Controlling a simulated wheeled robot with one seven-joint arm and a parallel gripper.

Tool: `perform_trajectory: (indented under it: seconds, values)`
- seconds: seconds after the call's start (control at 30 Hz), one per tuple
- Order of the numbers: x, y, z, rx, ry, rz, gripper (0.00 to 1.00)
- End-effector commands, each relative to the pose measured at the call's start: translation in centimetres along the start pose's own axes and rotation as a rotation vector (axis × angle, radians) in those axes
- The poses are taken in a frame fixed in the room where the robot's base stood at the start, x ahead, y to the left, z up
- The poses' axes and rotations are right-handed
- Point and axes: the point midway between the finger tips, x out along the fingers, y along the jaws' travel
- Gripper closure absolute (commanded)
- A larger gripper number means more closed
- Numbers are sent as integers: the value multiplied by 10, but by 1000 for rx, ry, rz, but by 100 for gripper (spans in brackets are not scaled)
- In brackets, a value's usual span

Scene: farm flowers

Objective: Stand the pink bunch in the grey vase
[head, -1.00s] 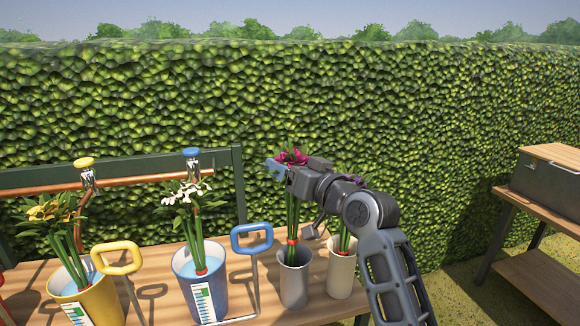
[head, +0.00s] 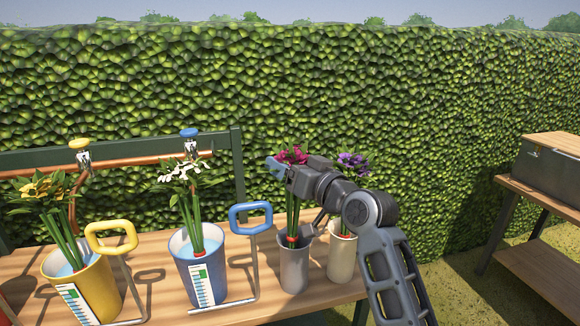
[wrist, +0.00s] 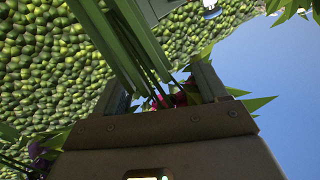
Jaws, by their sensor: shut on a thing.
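The pink bunch (head: 292,212) has magenta blooms, long green stems and a red band. It is upright at the grey vase (head: 294,272), with its lower stems inside the vase mouth and the band about at the rim. My gripper (head: 281,170) is shut on the pink bunch high on its stems, just under the blooms. In the wrist view the green stems (wrist: 128,50) run up from between the fingers, and some pink petals (wrist: 180,98) show behind them. The stem ends are hidden inside the vase.
A cream vase with a purple bunch (head: 353,162) stands close right of the grey vase, partly behind my arm. At left are a blue bucket (head: 200,272) with white flowers and a yellow bucket (head: 85,290) with yellow flowers. A blue handle (head: 250,213) rises just left of the grey vase.

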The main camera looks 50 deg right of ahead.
Motion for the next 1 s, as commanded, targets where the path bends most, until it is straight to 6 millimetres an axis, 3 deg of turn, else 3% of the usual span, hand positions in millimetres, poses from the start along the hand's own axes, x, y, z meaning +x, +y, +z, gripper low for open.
perform_trajectory:
  seconds: [0.07,0.1,0.3,0.4,0.67,1.0]
  values:
    - [0,0,-1,0,1,0,89]
    - [0,0,-1,0,1,0,27]
    - [0,0,-1,0,1,0,8]
    - [0,0,0,0,1,0,0]
    - [-2,0,1,0,-2,1,0]
    - [-52,1,1,-1,0,2,0]
